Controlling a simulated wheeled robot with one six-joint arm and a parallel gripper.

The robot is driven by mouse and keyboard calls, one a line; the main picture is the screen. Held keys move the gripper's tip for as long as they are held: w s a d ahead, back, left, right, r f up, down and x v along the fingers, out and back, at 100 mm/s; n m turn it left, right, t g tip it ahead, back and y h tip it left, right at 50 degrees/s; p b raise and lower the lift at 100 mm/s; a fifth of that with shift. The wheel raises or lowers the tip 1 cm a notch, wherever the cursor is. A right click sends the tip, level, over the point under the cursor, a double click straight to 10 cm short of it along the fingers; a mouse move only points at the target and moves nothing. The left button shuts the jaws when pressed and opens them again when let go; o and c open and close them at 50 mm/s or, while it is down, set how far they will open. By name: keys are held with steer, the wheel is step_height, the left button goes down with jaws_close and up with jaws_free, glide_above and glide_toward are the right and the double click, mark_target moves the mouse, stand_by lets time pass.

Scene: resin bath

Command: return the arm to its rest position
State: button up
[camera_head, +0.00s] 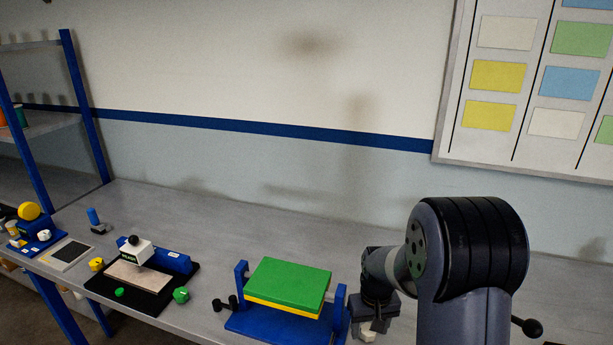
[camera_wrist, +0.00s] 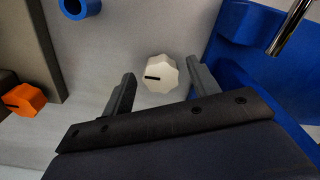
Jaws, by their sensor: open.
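My arm reaches down over the right part of the grey bench (camera_head: 225,215). My gripper (camera_head: 368,328) is low, near the bench's front edge, right of a blue stand (camera_head: 262,322). In the wrist view my open gripper (camera_wrist: 162,78) has a finger on each side of a white faceted knob (camera_wrist: 160,70) with a dark line on it. A gap shows on each side of the knob, so I hold nothing. Part of a white piece shows below the gripper in the head view. My arm hides the bench behind it.
The blue stand carries a green and yellow block (camera_head: 290,281). A black mat (camera_head: 158,304) with a white-topped device lies to its left. An orange knob (camera_wrist: 24,99) and a blue ring (camera_wrist: 80,7) show nearby. The back of the bench is mostly clear below the wall.

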steer(key=m+p, duration=0.1)
steer(key=m, duration=0.2)
steer(key=shift+a+m, duration=0.1)
steer(key=shift+m, duration=0.3)
steer(key=m+p, duration=0.2)
steer(key=m, duration=0.2)
steer(key=shift+m+p, duration=0.3)
steer(key=shift+p, duration=0.05)
step_height(320, 180, up, 4)
steer(key=shift+f+b, duration=0.2)
steer(key=shift+b, duration=0.25)
steer(key=shift+r, duration=0.2)
